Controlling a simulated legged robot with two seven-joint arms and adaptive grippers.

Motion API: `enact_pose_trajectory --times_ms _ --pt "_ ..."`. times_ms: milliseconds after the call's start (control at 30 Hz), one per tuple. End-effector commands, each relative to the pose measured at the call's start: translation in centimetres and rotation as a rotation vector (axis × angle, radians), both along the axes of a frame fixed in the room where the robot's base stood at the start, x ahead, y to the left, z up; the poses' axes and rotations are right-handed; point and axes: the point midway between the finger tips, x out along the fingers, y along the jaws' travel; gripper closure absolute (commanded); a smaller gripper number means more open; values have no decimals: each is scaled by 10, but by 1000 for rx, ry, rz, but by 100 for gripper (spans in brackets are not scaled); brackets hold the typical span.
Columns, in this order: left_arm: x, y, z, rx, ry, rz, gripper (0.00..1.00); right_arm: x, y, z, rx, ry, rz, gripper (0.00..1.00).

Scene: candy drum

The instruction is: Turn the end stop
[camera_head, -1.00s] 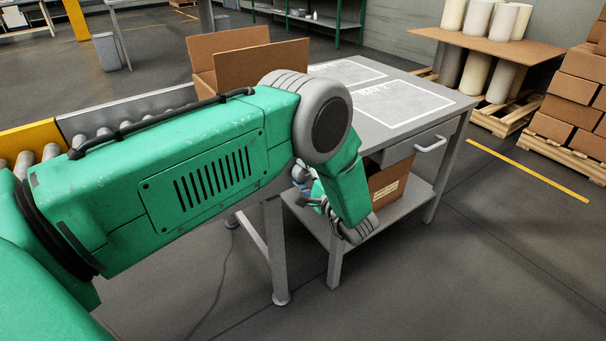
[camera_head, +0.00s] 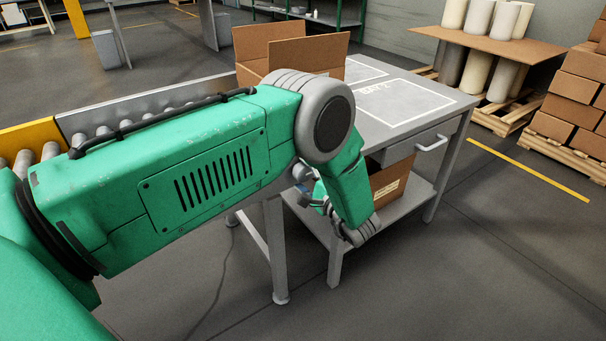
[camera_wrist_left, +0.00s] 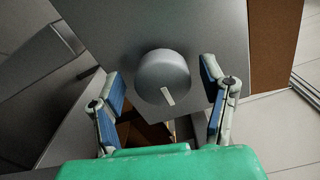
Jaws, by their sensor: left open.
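A round grey knob (camera_wrist_left: 163,77) with a short white mark, which looks like the end stop, is on a flat grey panel in the left wrist view. The mark points down and slightly right in that view. My left gripper (camera_wrist_left: 161,86) is open, with one blue-padded finger on each side of the knob and visible gaps between. In the head view my left gripper (camera_head: 305,190) is beside the table's near side, partly hidden by my green forearm. My right gripper is not in view.
An open cardboard box (camera_head: 307,58) stands where the roller conveyor (camera_head: 150,112) meets the grey table (camera_head: 440,128). Another box (camera_head: 390,184) sits on the lower shelf below a drawer (camera_head: 415,145). The floor at the front right is clear.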

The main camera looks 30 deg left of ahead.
Motion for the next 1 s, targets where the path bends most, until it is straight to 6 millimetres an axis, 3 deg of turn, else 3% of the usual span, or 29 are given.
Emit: enact_pose_trajectory --times_ms 500,700,1000 --pt "-36 -90 -2 -1 1 -2 35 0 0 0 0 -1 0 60" --pt "-42 -103 -2 -2 2 -1 35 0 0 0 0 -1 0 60" --pt "-42 -104 -2 -1 1 0 35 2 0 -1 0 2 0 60"
